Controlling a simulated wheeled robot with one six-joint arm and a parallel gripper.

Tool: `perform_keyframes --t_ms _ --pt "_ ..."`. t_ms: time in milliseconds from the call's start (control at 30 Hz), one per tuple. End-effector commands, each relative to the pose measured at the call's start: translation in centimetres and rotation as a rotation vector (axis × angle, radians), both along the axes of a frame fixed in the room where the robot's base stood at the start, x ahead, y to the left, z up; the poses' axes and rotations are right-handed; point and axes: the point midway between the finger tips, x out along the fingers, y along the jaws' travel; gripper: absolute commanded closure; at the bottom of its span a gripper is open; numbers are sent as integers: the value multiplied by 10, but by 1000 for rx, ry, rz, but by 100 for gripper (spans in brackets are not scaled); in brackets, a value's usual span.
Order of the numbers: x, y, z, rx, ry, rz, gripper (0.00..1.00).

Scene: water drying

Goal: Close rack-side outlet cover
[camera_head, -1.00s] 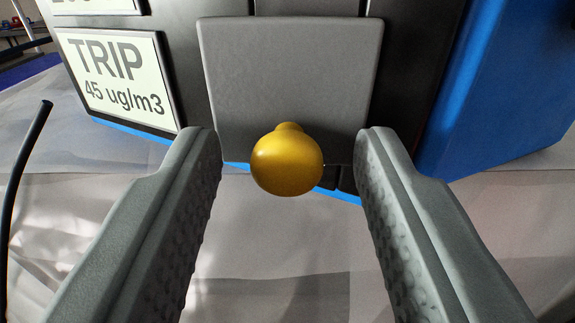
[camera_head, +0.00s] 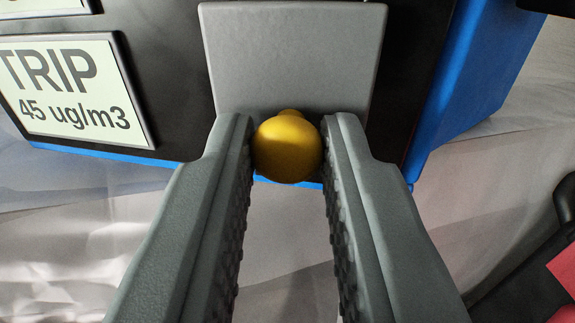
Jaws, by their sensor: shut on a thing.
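A grey square cover plate (camera_head: 290,60) sits on the dark front of a device at the top middle of the view. A round yellow knob (camera_head: 287,148) stands out from the cover's lower part. My gripper (camera_head: 288,150) is shut on the knob, with one grey finger touching each side of it. The knob's neck and the cover's lower edge are partly hidden behind the knob and the fingertips. I cannot tell from this angle whether the cover is flush with the device.
A sign reading "TRIP 45 ug/m3" (camera_head: 75,90) is on the device at left. A blue side panel (camera_head: 480,75) is at right. Pale crumpled sheeting (camera_head: 80,235) lies below. A dark object with red parts (camera_head: 562,265) is at lower right.

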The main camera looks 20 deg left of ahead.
Motion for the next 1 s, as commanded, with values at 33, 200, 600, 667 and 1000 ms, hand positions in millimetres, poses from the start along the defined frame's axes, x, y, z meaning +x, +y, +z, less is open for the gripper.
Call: perform_keyframes --t_ms 33,200,600,667,1000 --pt "0 3 2 3 -2 -23 100" --pt "2 6 2 3 -1 -115 100" --pt "3 6 1 -2 2 -171 100" --pt "3 6 1 -2 2 -171 100" --pt "3 6 0 -2 3 -170 59"
